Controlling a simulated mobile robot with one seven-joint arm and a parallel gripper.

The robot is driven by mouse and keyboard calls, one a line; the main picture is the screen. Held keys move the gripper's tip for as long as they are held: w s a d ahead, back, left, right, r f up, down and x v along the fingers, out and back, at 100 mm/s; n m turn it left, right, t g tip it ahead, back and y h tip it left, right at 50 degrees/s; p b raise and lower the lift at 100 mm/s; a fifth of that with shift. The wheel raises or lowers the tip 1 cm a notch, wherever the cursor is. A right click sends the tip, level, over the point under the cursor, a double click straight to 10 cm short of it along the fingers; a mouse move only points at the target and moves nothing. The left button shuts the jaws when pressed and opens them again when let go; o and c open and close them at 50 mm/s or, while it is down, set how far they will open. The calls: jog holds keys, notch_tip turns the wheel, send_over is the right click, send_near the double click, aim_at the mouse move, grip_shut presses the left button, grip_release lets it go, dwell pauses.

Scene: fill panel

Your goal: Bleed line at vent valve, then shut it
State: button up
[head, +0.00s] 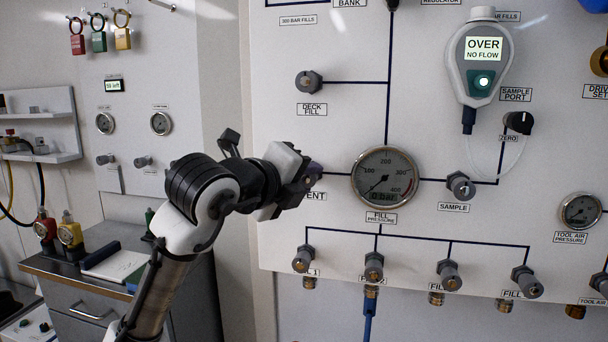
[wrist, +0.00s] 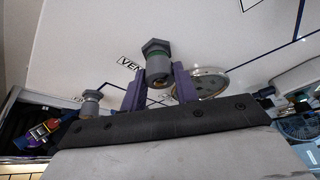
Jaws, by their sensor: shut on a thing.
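The vent valve (wrist: 156,52) is a grey hexagonal knob with a green ring, at the top middle of the wrist view. The purple fingers of my gripper (wrist: 158,78) stand on either side of it and are shut on it. The vent label (wrist: 131,64) is partly visible in the wrist view.
Other panel valves are the deck fill (head: 308,82), the sample valve (head: 460,185) and a lower row of fill valves (head: 373,266). A hanging analyser (head: 482,62) reads "OVER NO FLOW". A drawer cabinet (head: 85,290) stands left of my arm.

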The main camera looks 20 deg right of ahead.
jog(key=shift+m+y+p, duration=0.45)
jog(key=shift+m+y, duration=0.15)
jog(key=shift+m, duration=0.6)
jog(key=o, duration=1)
jog(key=b+v, duration=0.2)
jog(key=v, duration=1.2)
jog(key=shift+s+d, duration=0.1)
jog(key=shift+d, duration=0.05)
